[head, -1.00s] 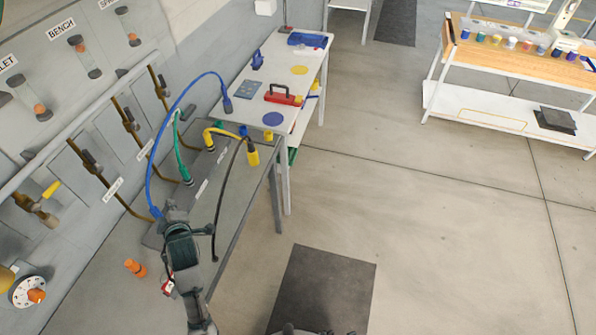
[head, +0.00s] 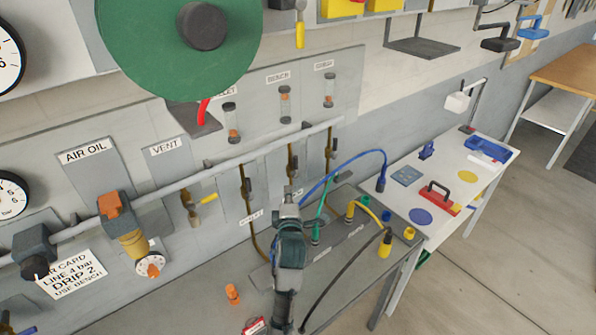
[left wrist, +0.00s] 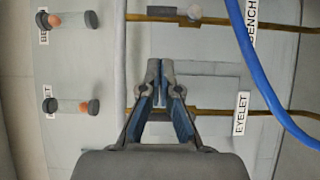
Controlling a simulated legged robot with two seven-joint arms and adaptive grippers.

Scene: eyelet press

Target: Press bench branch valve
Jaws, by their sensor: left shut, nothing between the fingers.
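The bench branch valve (head: 292,166) is a dark fitting on the middle brass drop pipe, under the sight glass labelled BENCH (head: 285,103). In the left wrist view the valve (left wrist: 180,11) lies at the top edge on the upper brass pipe, with a grey knob. My left gripper (head: 289,197) is in front of the panel, below that valve in the head view. In the left wrist view its fingertips (left wrist: 160,65) are together and empty, between the BENCH and EYELET pipes and apart from the valve. The right gripper is out of view.
The eyelet valve (head: 246,184) is left of the bench one, and another branch valve (head: 331,147) is right. A blue hose (head: 345,160) arches beside my left gripper and crosses the wrist view's right side. An orange piece (head: 232,293) and a yellow-ended hose (head: 386,243) are on the bench.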

